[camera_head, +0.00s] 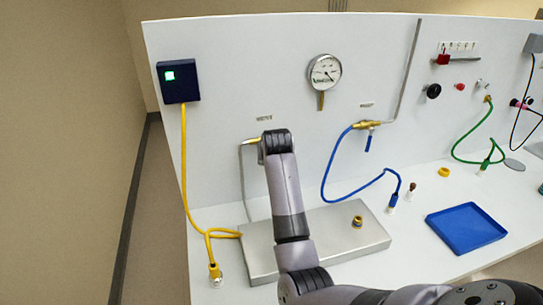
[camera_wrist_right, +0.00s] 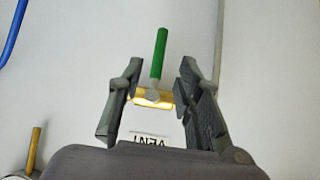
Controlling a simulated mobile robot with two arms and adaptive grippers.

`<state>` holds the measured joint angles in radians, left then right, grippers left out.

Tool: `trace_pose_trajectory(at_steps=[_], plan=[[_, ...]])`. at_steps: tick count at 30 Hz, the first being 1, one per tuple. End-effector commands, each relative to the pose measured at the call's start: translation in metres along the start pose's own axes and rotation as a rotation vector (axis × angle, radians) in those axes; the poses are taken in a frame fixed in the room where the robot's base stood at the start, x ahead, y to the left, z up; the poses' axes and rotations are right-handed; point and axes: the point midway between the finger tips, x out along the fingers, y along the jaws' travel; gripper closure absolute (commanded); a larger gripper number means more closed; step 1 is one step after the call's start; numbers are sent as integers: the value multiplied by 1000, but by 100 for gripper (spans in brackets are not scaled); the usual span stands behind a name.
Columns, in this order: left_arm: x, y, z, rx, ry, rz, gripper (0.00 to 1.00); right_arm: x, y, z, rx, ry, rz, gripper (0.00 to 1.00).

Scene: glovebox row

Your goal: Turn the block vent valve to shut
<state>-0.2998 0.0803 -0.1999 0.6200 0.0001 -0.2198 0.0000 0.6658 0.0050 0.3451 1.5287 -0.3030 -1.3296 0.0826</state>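The vent valve shows in the right wrist view as a brass body (camera_wrist_right: 152,98) with a green lever (camera_wrist_right: 159,55) standing across it. An upside-down "VENT" label (camera_wrist_right: 157,139) is on the panel beside it. My right gripper (camera_wrist_right: 160,68) is open, with one finger on each side of the lever and visible gaps to both. In the head view my right arm reaches up to the panel and covers most of the valve; a bit of brass (camera_head: 252,141) shows left of the wrist. The right fingers are hidden there. My left gripper is in neither view.
A round gauge (camera_head: 324,72) and a brass valve with a blue lever (camera_head: 368,143) are on the panel to the right. A metal plate (camera_head: 262,262) lies below my arm. A blue tray (camera_head: 466,210) and loose hoses are on the bench. A yellow cable (camera_head: 184,170) hangs at left.

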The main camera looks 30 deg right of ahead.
Motion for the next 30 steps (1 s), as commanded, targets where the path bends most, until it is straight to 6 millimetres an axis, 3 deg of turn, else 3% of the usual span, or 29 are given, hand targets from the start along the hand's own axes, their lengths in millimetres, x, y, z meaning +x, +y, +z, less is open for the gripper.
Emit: trace_pose_trajectory(at_steps=[3, 9, 30], plan=[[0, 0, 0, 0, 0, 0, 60, -22, 0, 0, 2, 2, 0, 68], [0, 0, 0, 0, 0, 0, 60, -43, 0, 0, 0, 1, 0, 68], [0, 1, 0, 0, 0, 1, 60, -46, 0, 0, 0, 0, 0, 68]])
